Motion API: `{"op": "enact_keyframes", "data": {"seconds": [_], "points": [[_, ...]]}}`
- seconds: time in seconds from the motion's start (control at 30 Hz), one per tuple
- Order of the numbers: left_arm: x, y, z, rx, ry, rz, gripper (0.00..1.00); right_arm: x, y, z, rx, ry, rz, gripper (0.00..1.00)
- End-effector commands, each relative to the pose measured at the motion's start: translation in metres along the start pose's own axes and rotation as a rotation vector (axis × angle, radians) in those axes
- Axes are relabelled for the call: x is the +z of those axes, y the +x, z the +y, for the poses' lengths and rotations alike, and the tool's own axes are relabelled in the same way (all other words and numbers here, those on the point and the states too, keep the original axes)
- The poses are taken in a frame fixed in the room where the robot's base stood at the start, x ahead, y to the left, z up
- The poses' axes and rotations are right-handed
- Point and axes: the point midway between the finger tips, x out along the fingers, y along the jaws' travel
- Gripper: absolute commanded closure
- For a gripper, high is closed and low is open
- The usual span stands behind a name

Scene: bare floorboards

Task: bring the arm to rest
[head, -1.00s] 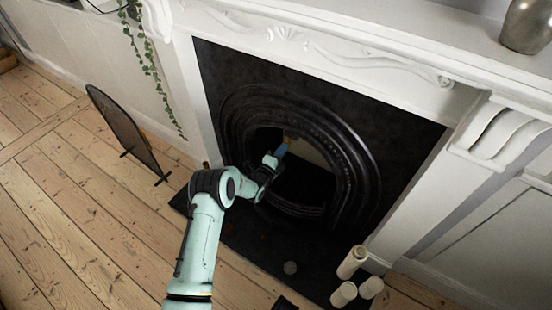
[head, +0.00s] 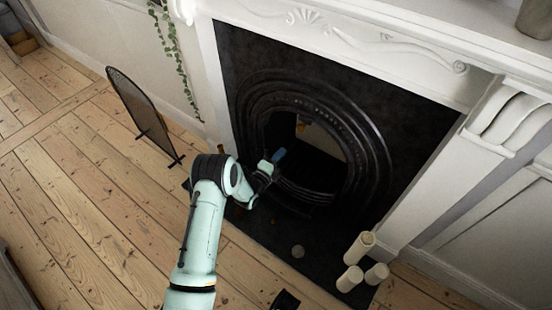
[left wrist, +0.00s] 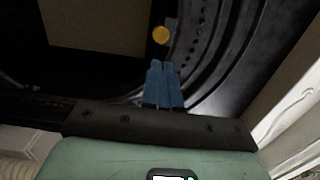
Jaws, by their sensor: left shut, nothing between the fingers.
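My left arm comes in from the lower middle of the head view, bent at a dark joint. My left gripper (head: 279,155) with blue fingertips is in front of the opening of the black fireplace (head: 236,95). In the left wrist view the blue fingers (left wrist: 164,84) are shut side by side with nothing between them. The curved fireplace surround (left wrist: 205,50) is close beyond and to the right of them. My right gripper cannot be made out in the head view.
A dark fire screen (head: 140,115) stands on the floorboards to the left. A yellow round thing (left wrist: 161,35) shows near the fingers.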

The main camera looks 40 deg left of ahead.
Motion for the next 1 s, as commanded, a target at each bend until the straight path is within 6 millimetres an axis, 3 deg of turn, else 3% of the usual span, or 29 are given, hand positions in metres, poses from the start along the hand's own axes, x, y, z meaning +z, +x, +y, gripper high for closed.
{"op": "enact_keyframes", "data": {"seconds": [0.2,0.47,0.57,0.63,0.77,0.9,1.0], "points": [[0.0,-0.019,0.001,0.001,0.001,0.0,1.0,0.006,-0.003,-0.001,0.0,-0.001,-0.016,0.57],[-0.001,-0.021,0.002,0.007,-0.008,0.0,1.0,0.006,-0.004,-0.001,0.0,-0.001,-0.018,0.57],[-0.011,-0.028,0.008,0.076,-0.099,-0.006,1.0,0.009,-0.014,-0.004,-0.001,-0.002,-0.024,0.57],[-0.029,-0.042,0.019,0.188,-0.248,-0.026,1.0,0.013,-0.029,-0.008,-0.001,-0.003,-0.036,0.57],[-0.081,-0.097,0.051,0.522,-0.66,-0.145,1.0,0.024,-0.064,-0.018,0.0,-0.005,-0.073,0.57],[-0.141,-0.184,0.072,0.88,-1.054,-0.39,1.0,0.034,-0.095,-0.026,0.003,-0.007,-0.116,0.57],[-0.179,-0.25,0.069,1.097,-1.254,-0.615,1.0,0.039,-0.114,-0.033,0.004,-0.008,-0.144,0.57]]}}
